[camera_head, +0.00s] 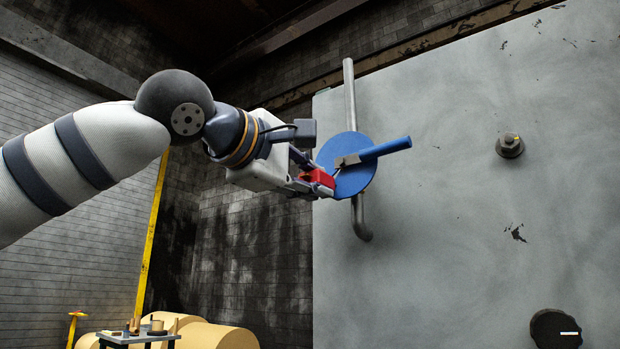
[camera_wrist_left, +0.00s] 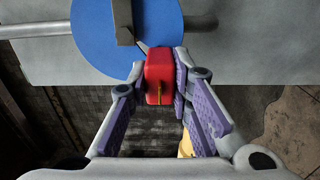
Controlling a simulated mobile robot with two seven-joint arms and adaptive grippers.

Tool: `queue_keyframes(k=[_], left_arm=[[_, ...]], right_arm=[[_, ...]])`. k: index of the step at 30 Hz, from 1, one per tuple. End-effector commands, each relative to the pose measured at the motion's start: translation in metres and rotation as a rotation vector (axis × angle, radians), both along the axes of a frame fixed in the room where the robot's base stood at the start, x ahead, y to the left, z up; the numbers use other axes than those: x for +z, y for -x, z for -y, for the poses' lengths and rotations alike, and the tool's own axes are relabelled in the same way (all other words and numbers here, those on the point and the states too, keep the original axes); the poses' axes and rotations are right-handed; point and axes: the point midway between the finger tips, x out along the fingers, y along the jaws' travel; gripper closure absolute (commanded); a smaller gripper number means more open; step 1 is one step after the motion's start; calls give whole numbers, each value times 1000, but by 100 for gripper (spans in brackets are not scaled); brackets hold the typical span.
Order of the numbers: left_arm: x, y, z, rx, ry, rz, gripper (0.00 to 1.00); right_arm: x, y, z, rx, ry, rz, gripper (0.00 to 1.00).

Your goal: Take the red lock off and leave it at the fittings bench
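The red lock (camera_head: 318,177) is at the lower left of the blue disc (camera_head: 351,184) on the big grey panel. In the left wrist view the red lock (camera_wrist_left: 159,72) sits between my fingertips, with a small brass-coloured piece on its near face. A thin grey shackle runs from its top toward the grey bracket on the disc. My left gripper (camera_head: 312,180) appears shut on the lock; both purple pads meet its sides in the wrist view (camera_wrist_left: 160,80). A small bench (camera_head: 118,338) with fittings stands low at the left. My right gripper is out of view.
A blue handle (camera_head: 386,148) sticks out right of the disc, and a bent grey pipe (camera_head: 351,100) runs behind it. The panel (camera_head: 440,240) carries a bolt (camera_head: 510,145). Large tan rolls (camera_head: 215,336) lie behind the bench, beside a yellow post (camera_head: 151,235).

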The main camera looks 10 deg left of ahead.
Motion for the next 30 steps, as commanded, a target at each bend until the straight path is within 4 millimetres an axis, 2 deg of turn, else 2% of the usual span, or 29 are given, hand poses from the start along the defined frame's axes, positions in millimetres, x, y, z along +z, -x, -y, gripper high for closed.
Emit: queue_keyframes(k=[16,30], left_arm=[[1,3,-1,0,1,2,100],[1,26,-10,0,1,2,100]], right_arm=[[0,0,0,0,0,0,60],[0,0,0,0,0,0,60]])
